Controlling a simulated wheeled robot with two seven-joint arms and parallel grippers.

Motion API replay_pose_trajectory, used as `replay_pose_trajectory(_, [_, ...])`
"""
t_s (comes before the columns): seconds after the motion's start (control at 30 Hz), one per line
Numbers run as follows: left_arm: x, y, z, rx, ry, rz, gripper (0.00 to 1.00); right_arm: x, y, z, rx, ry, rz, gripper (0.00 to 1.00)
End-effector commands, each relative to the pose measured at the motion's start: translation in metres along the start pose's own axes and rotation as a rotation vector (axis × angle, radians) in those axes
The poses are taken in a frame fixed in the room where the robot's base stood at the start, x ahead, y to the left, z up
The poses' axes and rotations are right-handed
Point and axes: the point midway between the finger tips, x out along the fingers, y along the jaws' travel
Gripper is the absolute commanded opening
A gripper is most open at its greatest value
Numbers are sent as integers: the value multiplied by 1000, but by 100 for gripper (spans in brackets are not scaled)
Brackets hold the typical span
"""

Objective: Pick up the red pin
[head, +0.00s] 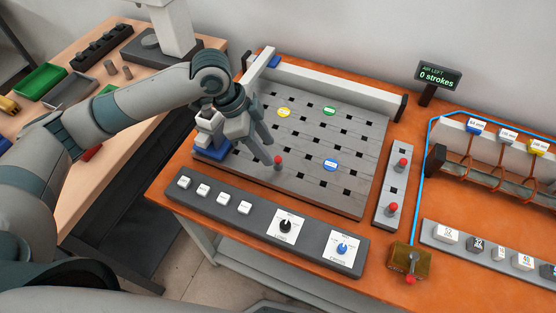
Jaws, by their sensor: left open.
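A red-topped pin (278,161) stands upright at the front part of the grey slotted board (345,195). My left gripper (266,150) is open, pointing down over the board's front left, with its fingertips just left of this pin. I cannot tell whether they touch it. Two more red pins stand in the narrow grey strip right of the board, an upper one (402,163) and a lower one (392,208). My right gripper is out of view.
Yellow, green and blue discs lie on the board. A button and knob panel (262,222) runs along its front. A brass-coloured block (425,262) with a red-tipped lever sits front right. A counter display (438,76) and copper coils (505,165) stand farther right.

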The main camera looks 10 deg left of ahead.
Motion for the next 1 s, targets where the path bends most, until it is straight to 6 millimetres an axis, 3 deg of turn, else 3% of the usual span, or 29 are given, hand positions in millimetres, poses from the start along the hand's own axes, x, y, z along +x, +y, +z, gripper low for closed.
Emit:
replay_pose_trajectory(0.2, [15,0,0,0,1,-1,41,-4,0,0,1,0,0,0])
replay_pose_trajectory(0.63, [19,-1,0,-1,0,1,41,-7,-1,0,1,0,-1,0])
replay_pose_trajectory(1.0, [60,-7,1,0,1,1,41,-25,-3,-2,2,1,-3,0])
